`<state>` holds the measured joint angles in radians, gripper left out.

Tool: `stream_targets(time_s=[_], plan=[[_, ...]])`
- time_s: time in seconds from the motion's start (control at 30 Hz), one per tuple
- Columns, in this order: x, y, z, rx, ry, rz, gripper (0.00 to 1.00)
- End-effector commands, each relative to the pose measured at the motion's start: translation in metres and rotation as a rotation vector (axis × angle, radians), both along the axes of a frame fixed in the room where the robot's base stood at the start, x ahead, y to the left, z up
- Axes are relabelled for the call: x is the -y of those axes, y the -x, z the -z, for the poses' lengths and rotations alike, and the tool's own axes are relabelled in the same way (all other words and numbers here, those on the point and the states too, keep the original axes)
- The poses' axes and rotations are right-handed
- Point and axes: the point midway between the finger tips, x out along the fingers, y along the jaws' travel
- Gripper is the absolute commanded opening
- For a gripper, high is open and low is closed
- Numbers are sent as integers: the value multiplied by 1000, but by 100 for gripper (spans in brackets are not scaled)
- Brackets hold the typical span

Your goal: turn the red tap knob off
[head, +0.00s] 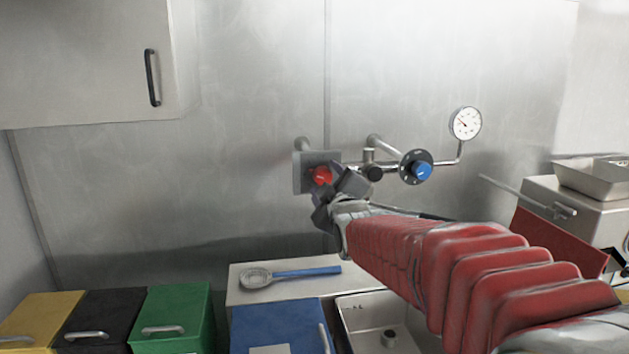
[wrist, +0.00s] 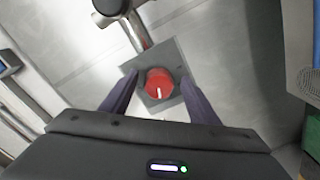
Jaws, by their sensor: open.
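The red tap knob (head: 321,176) sits on a square grey plate (head: 300,172) fixed to the steel wall. In the wrist view the red knob (wrist: 159,84) lies between the two fingers, with a white mark on its face pointing toward the bottom of the picture. My gripper (head: 328,192) is just in front of the knob and partly covers it in the head view. My gripper (wrist: 160,100) is open, with one finger on each side of the knob. A gap shows between the knob and both fingers; I cannot tell how deep the fingertips reach.
A blue knob (head: 422,171) on a black dial and a pressure gauge (head: 465,123) stand right of the red knob on the same pipework. A blue-handled strainer (head: 292,273) lies on the counter below, beside a sink (head: 375,310). Coloured bins stand at lower left.

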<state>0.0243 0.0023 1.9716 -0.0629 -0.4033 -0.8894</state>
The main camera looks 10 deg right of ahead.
Motion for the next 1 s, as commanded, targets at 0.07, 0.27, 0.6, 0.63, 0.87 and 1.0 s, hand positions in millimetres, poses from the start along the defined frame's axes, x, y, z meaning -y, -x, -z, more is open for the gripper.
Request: stream_targets(time_s=[0.07,0.27,0.6,0.63,0.87,1.0], plan=[[0,-7,0,-1,0,-1,55],[0,-13,1,-1,0,-1,55],[0,-13,0,0,0,0,48],[0,-13,0,0,0,0,46],[0,-13,0,-1,0,-1,30],[0,-13,1,-1,0,-1,20]])
